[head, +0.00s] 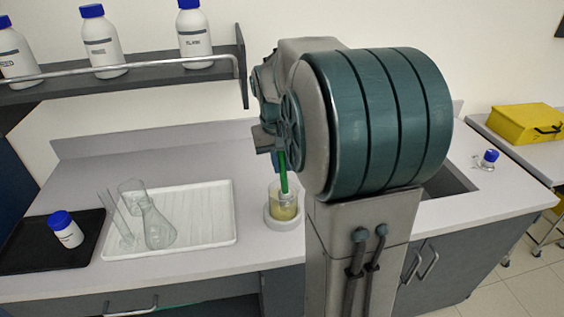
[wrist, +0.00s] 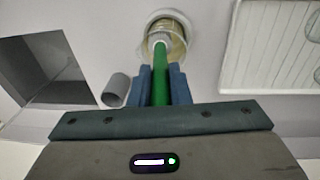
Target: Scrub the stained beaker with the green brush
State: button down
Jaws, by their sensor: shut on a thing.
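The stained beaker (head: 284,204) stands upright in a white round holder (head: 283,222) on the bench, with a yellowish-brown tint inside. The green brush (head: 282,175) points down, its white head inside the beaker mouth. In the wrist view the green handle (wrist: 160,88) runs between the blue fingers toward the beaker (wrist: 168,42). My gripper (wrist: 160,75) is shut on the brush handle above the beaker. In the head view, my arm hides part of the gripper. Whether the bristles touch the beaker wall cannot be told.
A white ribbed tray (head: 205,222) with clear glassware, including a flask (head: 158,228), lies left of the beaker. A black tray (head: 25,250) holds a white bottle (head: 66,230). A sink (wrist: 45,72) and a grey cylinder (wrist: 116,88) lie near the beaker. A shelf (head: 130,85) holds bottles above.

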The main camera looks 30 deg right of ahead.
aim_at(282, 181)
jog(key=shift+f+b, duration=1.4)
jog(key=shift+f, duration=0.65)
jog(key=shift+w+r, duration=0.1)
